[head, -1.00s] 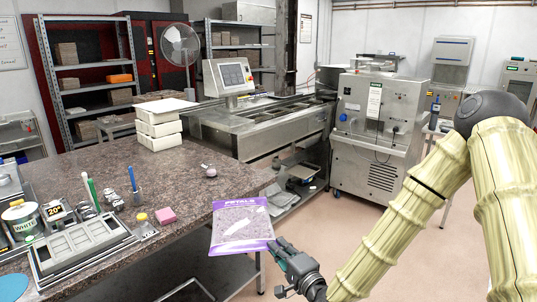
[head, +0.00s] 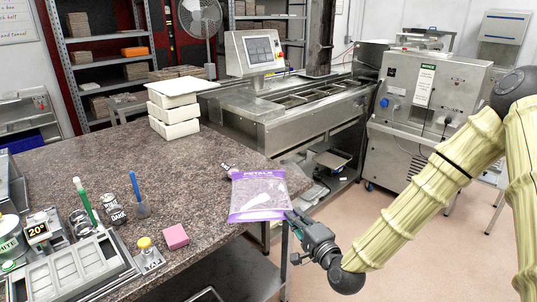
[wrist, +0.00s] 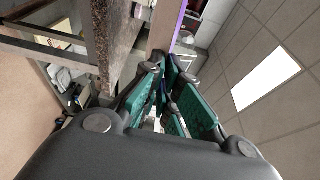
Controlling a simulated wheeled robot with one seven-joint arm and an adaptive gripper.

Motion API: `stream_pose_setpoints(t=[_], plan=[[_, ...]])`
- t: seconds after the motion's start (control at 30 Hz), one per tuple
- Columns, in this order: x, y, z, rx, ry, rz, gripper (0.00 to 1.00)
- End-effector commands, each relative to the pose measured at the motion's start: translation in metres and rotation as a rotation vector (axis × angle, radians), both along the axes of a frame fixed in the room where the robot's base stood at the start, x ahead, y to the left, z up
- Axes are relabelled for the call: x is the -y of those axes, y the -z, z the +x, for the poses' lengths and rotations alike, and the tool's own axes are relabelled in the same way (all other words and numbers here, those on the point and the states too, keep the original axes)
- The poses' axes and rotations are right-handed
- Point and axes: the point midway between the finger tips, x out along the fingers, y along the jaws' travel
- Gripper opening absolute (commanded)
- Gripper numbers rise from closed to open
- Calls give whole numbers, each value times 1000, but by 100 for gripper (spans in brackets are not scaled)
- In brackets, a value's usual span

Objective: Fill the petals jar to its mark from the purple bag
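The clear bag with purple bands (head: 261,192), printed PETALS, stands face-on at the counter's right edge in the head view. It holds pinkish-grey contents. My gripper (head: 296,219) is at its lower right corner, shut on its edge. In the wrist view the fingers (wrist: 172,85) are close together, with a purple strip (wrist: 180,28) of the bag beyond them. A small dark item (head: 229,169) lies behind the bag's upper left corner, partly hidden. I cannot make out a petals jar.
The speckled counter (head: 120,175) carries a mould tray (head: 75,268), a pink block (head: 175,236), a yellow-topped piece (head: 146,246), a blue-handled tool in a cup (head: 140,205) and stacked white boxes (head: 173,110). The counter's middle is clear. A steel machine (head: 290,110) stands behind.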

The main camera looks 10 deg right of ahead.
Motion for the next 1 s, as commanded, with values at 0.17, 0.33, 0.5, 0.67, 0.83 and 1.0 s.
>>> stream_pose_setpoints(t=[0.17, 0.33, 0.5, 0.67, 0.83, 1.0], plan=[[-15, -22, 52, -15, -55, 3, 0], [-29, -51, 108, -56, -107, 5, 0], [-40, -79, 144, -90, -140, 5, 0], [-46, -94, 158, -108, -153, 5, 0], [-48, -96, 161, -120, -157, 6, 0], [-48, -97, 162, -138, -157, 6, 0]])
